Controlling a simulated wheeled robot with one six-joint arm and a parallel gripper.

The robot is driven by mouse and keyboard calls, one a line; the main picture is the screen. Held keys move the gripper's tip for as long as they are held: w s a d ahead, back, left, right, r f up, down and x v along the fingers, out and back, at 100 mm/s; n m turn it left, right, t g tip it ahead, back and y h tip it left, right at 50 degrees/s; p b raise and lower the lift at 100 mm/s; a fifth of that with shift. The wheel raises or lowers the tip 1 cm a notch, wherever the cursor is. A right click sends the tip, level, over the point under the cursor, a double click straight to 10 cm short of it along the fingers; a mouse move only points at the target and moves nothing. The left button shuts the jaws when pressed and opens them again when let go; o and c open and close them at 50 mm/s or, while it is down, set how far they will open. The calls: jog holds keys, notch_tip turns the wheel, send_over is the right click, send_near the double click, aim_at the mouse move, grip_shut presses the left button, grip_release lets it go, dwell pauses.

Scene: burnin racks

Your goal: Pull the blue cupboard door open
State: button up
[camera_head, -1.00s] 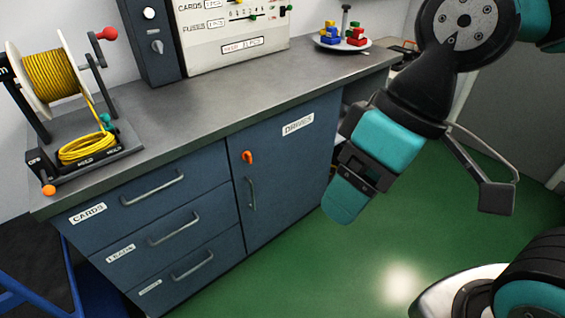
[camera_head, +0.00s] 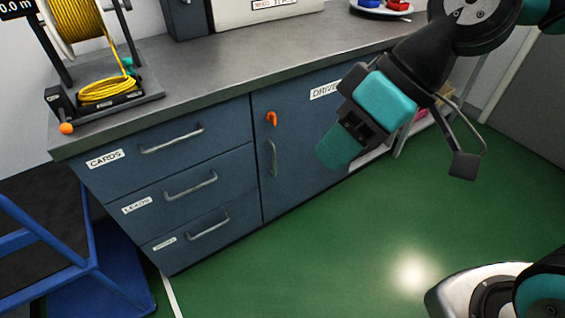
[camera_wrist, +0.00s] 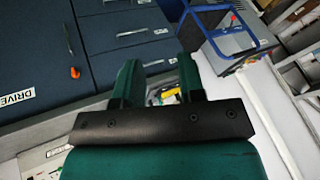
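The blue cupboard door (camera_head: 300,150), labelled "DRIVES", is shut at the right end of the bench front. It carries an orange catch (camera_head: 271,118) and, below that, a grey upright bar handle (camera_head: 272,158). In the wrist view the door (camera_wrist: 30,50) is at the left, turned around, with its orange catch (camera_wrist: 75,72) and handle (camera_wrist: 68,38). My gripper (camera_head: 335,152) is in front of the door's right part, to the right of the handle and apart from it. In the wrist view its two teal fingers (camera_wrist: 160,80) are spread with nothing between them.
Left of the door are three blue drawers (camera_head: 180,190), all shut, with bar handles. A yellow cable reel (camera_head: 75,20) stands on the grey worktop (camera_head: 230,65). A blue frame (camera_head: 70,260) stands at the lower left. The green floor (camera_head: 350,240) before the door is clear.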

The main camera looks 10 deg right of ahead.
jog(key=w+a+f+n+t+y+b, duration=0.1)
jog(key=w+a+f+t+y+b, duration=0.15)
jog(key=w+f+b, duration=0.75)
jog(key=w+a+f+n+t+y+b, duration=0.15)
jog(key=w+f+y+b, duration=0.35)
jog(key=f+b, duration=0.6)
jog(key=w+d+f+m+t+h+b, duration=0.1)
jog(key=w+d+f+t+b, duration=0.2)
jog(key=w+f+b, duration=0.35)
jog(key=w+d+f+m+t+h+b, duration=0.1)
jog(key=w+d+f+m+t+b, duration=0.2)
jog(key=f, duration=0.6)
jog(key=w+d+f+t+h+b, duration=0.1)
jog(key=w+d+f+t+b, duration=0.35)
jog(key=f, duration=0.25)
jog(key=shift+g, duration=0.35)
jog(key=shift+p+x, duration=5.35)
jog(key=shift+x, duration=3.4)
jog(key=shift+f, duration=0.1)
